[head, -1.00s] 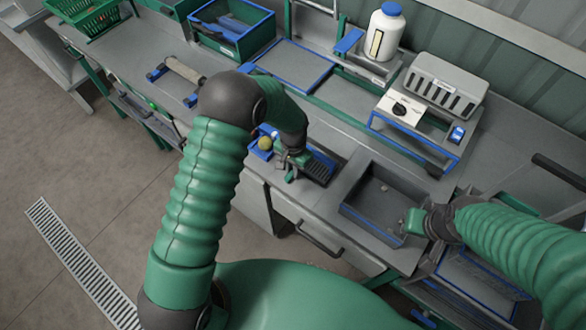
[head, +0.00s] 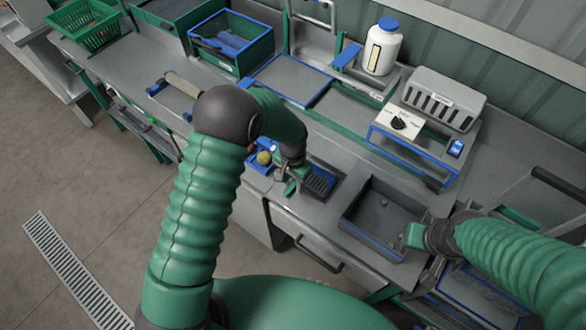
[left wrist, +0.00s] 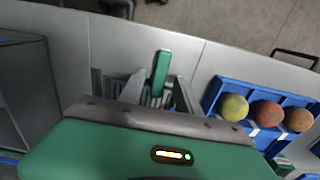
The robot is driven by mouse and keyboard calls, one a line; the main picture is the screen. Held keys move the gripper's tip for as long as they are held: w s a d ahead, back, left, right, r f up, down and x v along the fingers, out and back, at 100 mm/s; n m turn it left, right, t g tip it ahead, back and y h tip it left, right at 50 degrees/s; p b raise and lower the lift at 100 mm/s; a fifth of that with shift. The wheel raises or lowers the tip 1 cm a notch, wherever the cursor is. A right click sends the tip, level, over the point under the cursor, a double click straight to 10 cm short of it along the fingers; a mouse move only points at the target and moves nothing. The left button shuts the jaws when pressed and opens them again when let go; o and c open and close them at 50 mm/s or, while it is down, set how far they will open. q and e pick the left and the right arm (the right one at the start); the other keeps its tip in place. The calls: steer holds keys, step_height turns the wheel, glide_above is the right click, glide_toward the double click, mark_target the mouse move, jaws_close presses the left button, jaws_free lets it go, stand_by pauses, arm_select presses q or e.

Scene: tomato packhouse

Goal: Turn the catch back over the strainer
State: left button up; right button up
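The strainer (head: 320,182) is a dark slatted grate set in the bench, left of the grey basin. The catch looks like the green bar (left wrist: 161,73) that stands out past the slats in the left wrist view. My left gripper (head: 290,182) is low at the strainer's left side. In the left wrist view its two grey fingers (left wrist: 160,95) are spread, one on each side of the green bar, with gaps showing. My gripper body hides much of the strainer. My right gripper (head: 414,235) is at the right rim of the basin; its opening is not clear.
A blue tray (left wrist: 218,92) with several round fruits stands beside the strainer. The grey basin (head: 347,220) looks almost empty. A drawer handle (head: 318,254) juts from the bench front.

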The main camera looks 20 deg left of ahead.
mark_target(293, 184)
arm_select(q)
step_height(293, 184, up, 15)
steer(key=b, duration=0.1)
steer(key=shift+w+r, duration=0.15)
steer(key=shift+r, duration=0.05)
steer(key=s+a+f+n+t, duration=0.1)
steer(key=s+a+n, duration=0.1)
steer(key=s, duration=0.6)
steer(key=s+a+n+t, duration=0.1)
steer(key=s+a+n, duration=0.1)
steer(key=s, duration=0.6)
steer(key=shift+a+f+t, duration=0.3)
steer(key=shift+a+f, duration=0.1)
steer(key=shift+a, duration=0.2)
steer(key=shift+s, duration=0.1)
steer(key=shift+a, duration=0.1)
